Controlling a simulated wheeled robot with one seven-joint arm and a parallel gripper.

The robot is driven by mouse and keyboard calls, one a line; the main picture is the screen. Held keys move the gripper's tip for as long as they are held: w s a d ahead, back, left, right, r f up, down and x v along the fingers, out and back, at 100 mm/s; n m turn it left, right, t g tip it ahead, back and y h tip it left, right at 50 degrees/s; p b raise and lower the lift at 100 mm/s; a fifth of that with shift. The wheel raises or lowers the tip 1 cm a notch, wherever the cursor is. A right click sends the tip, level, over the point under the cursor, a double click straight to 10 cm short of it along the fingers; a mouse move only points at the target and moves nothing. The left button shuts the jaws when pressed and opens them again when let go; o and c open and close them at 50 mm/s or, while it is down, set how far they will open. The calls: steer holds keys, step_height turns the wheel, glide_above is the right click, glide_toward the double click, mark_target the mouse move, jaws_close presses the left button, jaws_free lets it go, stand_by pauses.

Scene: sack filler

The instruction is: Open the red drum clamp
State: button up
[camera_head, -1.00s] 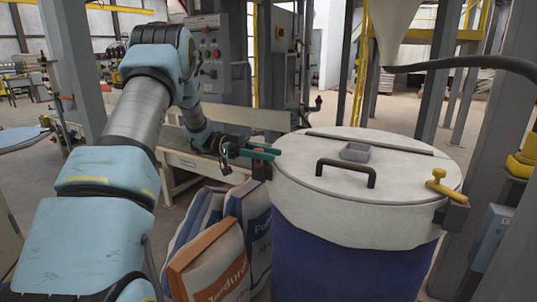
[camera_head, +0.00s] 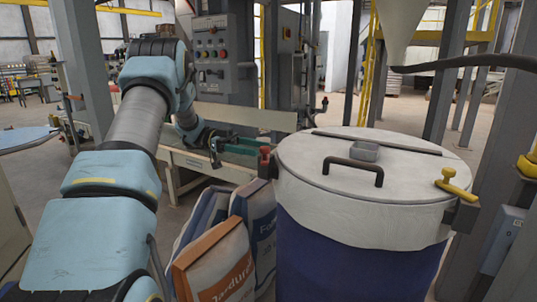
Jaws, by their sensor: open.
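The red drum clamp (camera_head: 265,156) is a small red piece on a dark bracket at the left rim of the blue drum (camera_head: 345,255). The drum has a whitish lid (camera_head: 330,150) with a black handle. My gripper (camera_head: 222,149) is open, left of the clamp at about rim height. A gap shows between its fingers and the clamp, and it holds nothing that I can see. The clamp is too small to tell how far its lever is turned.
A yellow clamp (camera_head: 453,184) sits on the drum's right rim. Filled sacks (camera_head: 215,262) stand left of the drum, below my gripper. A pale conveyor bench (camera_head: 195,163) and a grey control panel (camera_head: 215,50) are behind. A steel column stands close on the right.

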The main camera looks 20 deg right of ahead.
steer(key=shift+v, duration=2.35)
